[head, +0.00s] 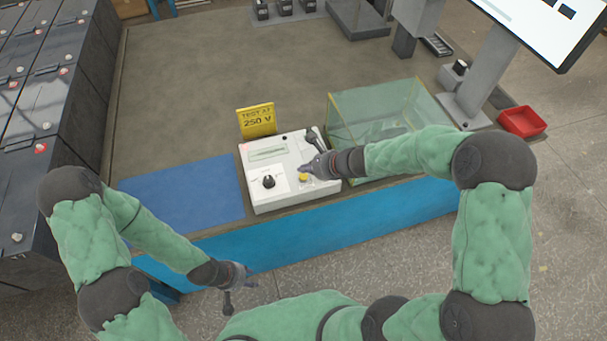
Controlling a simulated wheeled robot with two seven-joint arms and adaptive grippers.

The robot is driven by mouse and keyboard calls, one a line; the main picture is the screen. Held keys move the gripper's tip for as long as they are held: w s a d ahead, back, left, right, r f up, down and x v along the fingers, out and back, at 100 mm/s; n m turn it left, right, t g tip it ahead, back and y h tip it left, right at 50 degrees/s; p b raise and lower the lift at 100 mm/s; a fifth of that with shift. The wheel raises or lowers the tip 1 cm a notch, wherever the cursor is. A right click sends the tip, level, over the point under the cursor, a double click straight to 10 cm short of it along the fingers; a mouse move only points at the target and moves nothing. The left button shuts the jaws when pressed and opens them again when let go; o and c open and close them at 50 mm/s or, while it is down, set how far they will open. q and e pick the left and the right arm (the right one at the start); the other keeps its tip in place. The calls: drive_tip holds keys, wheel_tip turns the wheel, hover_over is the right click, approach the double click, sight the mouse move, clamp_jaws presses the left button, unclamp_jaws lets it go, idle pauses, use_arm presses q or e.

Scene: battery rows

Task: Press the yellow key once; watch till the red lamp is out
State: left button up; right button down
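The white tester box (262,199) stands at the front edge of the bench. The yellow key (304,178) is on its top, toward the front right, and looks partly hidden by my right gripper. My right gripper (306,170) points left and is right at the key; I cannot tell whether it touches it. A small pinkish-red spot, seemingly the red lamp (243,147), shows at the box's back left corner; whether it is lit is unclear. My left gripper (250,284) is low in front of the bench, away from the box. Both sets of fingers are too small to read.
A yellow "TEST AT 250 V" sign (256,121) stands behind the box. A clear yellow-edged case (375,110) is close on its right, under my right forearm. A blue mat (185,195) lies left. Dark batteries (45,110) line the far left. A red tray (522,121) is at right.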

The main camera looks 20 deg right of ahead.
sight(306, 177)
drive_tip(key=shift+r+p, duration=1.6)
drive_tip(key=shift+r, duration=0.6)
drive_tip(key=shift+f, duration=0.1)
